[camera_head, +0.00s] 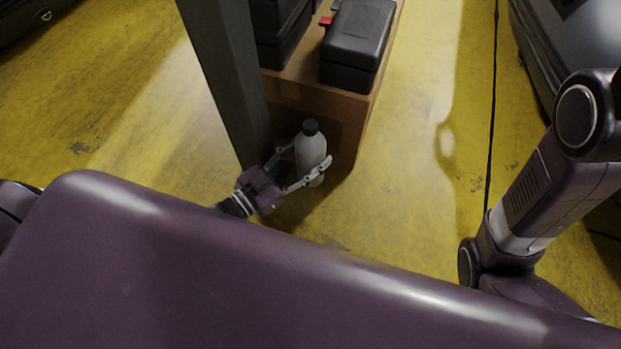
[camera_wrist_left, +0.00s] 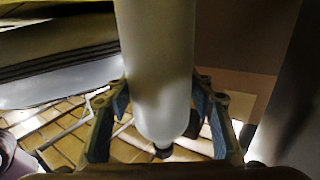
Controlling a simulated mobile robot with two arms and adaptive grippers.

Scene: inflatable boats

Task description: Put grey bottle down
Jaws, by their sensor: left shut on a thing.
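The grey bottle (camera_head: 311,150) with a dark cap is upright in the head view, in front of a cardboard box. My left gripper (camera_head: 304,170) is shut around its body, one finger on each side. In the left wrist view the pale bottle (camera_wrist_left: 158,70) runs down the middle between the fingers of my left gripper (camera_wrist_left: 160,125). I cannot tell whether the bottle's base touches the floor. My right arm shows at the right of the head view, but its gripper is not in view.
The cardboard box (camera_head: 345,112) carries black cases (camera_head: 358,40) behind the bottle. A dark post (camera_head: 228,75) stands close on the left of the bottle. The yellow floor (camera_head: 420,190) is clear to the right of the box. A dark boat-like shape (camera_head: 575,45) is at the upper right.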

